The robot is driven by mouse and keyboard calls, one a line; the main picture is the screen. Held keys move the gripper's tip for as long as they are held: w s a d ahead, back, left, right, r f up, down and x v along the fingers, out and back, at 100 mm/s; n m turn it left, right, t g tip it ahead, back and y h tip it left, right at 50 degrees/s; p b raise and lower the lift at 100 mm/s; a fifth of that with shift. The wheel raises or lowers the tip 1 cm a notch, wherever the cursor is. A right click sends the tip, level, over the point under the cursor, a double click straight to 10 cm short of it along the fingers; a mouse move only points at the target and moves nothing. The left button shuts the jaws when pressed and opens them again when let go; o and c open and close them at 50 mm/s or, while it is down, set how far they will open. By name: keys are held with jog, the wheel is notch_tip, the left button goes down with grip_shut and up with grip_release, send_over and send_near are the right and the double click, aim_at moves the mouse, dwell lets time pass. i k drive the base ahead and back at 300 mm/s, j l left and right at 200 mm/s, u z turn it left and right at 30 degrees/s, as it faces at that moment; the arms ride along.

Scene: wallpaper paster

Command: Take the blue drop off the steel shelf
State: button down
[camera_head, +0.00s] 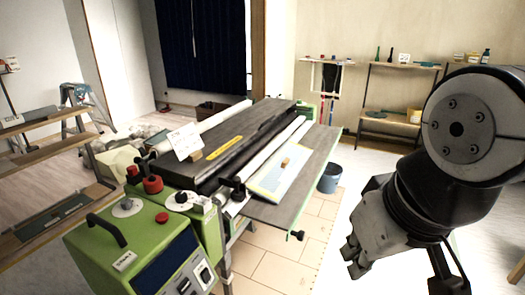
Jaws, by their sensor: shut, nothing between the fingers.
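My gripper (354,260) is at the lower right, hanging from my grey and black arm. Its fingers are shut with nothing held, in front of the bright floor and far from any shelf. A dark-framed shelf unit (402,66) stands against the back wall with small items on it; I cannot tell if it is the steel shelf. Another shelf unit (88,138) stands at the left edge. I cannot make out a blue drop for certain on either one.
A green pasting machine (150,245) with a long dark table fills the middle and left. A blue-grey bucket (330,178) stands on the floor behind its right edge. A small wall shelf (322,63) is at the back. Bright floor is clear right of the machine.

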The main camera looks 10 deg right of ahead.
aim_at(272, 182)
jog(key=z, duration=0.25)
jog(key=i, duration=0.75)
jog(key=i+l, duration=0.15)
jog(key=i, duration=0.65)
jog(key=j+u, duration=0.05)
